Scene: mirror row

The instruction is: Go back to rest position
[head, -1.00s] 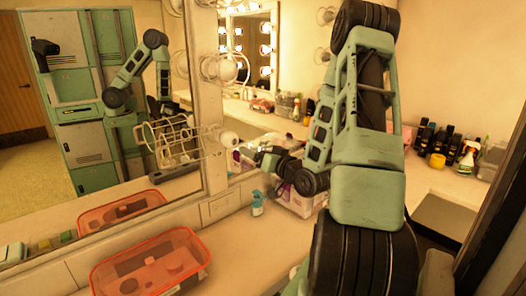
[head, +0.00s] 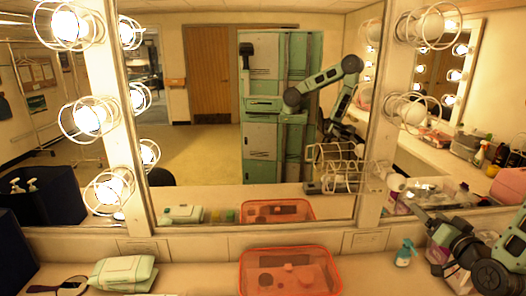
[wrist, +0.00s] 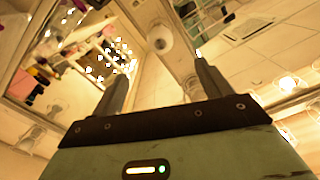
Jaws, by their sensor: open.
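My gripper shows in the wrist view (wrist: 160,78) with its two dark fingers spread apart and nothing between them. A round white bulb (wrist: 160,38) shows beyond the gap between them. In the head view my green and black arm is at the lower right, over the counter's right part. My body and raised arm are reflected in the big mirror (head: 215,160).
An orange see-through bin (head: 290,250) with things inside stands on the counter. Caged bulbs (head: 405,112) jut from the mirror frame.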

